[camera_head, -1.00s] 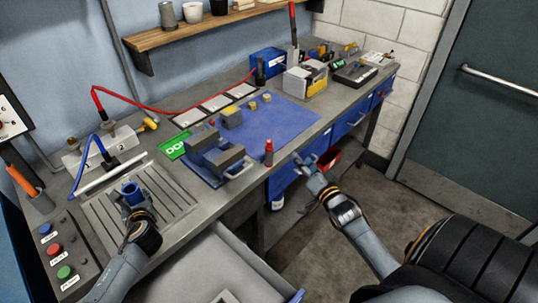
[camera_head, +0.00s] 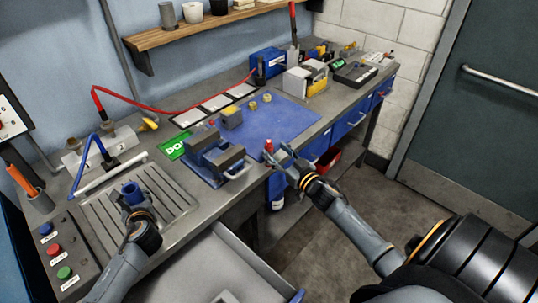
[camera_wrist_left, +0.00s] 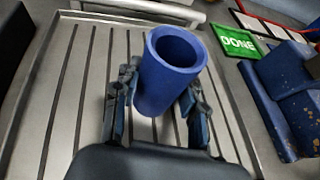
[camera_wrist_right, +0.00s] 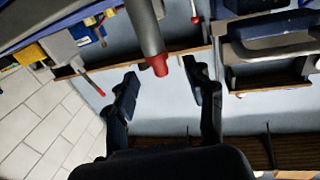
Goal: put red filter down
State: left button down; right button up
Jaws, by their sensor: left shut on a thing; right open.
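A small cylinder with a red top (camera_head: 268,146) stands upright at the table's front edge, right of the grey-blue vise; it is the likeliest red filter, but I cannot be sure. In the right wrist view, which is upside down, it shows as a grey body with a red tip (camera_wrist_right: 160,66). My right gripper (camera_head: 281,157) is open close beside it; in the wrist view the red tip lies between the spread fingers (camera_wrist_right: 160,85), with no grip seen. My left gripper (camera_head: 133,202) is shut on a hollow blue cylinder (camera_wrist_left: 166,75) over the ribbed metal tray.
The ribbed tray (camera_head: 175,212) fills the table's left part. The vise (camera_head: 212,152) and a green DONE sign (camera_head: 173,148) stand right of it. A blue mat (camera_head: 290,121) has bare room. An open drawer (camera_head: 215,270) juts out below the front edge.

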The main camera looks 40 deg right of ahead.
aim_at(271, 145)
jog(key=w, duration=0.5)
jog(key=shift+r, duration=0.1)
jog(key=shift+s, duration=0.1)
grip_shut()
